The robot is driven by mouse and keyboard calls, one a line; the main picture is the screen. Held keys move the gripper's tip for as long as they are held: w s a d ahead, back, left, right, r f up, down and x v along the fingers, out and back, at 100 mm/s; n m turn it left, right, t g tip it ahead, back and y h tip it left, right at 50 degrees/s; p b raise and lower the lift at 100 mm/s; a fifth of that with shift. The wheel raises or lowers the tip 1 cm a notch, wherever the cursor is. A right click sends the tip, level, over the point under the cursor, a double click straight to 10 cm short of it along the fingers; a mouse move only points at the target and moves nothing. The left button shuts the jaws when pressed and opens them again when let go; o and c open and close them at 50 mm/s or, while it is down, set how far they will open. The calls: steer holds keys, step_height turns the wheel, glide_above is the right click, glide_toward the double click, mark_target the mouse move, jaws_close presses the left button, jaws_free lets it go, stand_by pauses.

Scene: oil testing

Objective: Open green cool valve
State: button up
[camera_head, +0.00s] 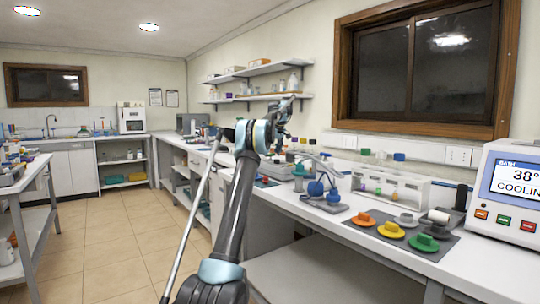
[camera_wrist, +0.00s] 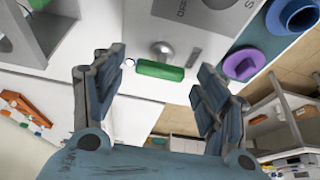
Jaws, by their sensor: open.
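A green bar-shaped handle (camera_wrist: 160,70) shows in the wrist view, beside a grey device (camera_wrist: 190,20) with a silver knob. It looks like the green valve, but the frames do not show this for sure. My gripper (camera_wrist: 150,92) is open, with one finger on each side of the view. The green handle lies beyond and between the fingertips, apart from both, with nothing held. In the head view my gripper (camera_head: 286,108) is raised over the far part of the right bench, small and dark.
The bench (camera_head: 450,270) carries a dark mat with orange (camera_head: 363,219), yellow (camera_head: 391,230) and green (camera_head: 424,242) knobbed pieces. A bath unit (camera_head: 505,200) reads 38° and COOLING. A clear rack (camera_head: 390,188) stands behind. A purple piece (camera_wrist: 243,63) is right of the handle.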

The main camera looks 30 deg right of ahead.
steer(key=v, duration=1.1)
steer(key=shift+r, duration=0.35)
steer(key=shift+s, duration=0.15)
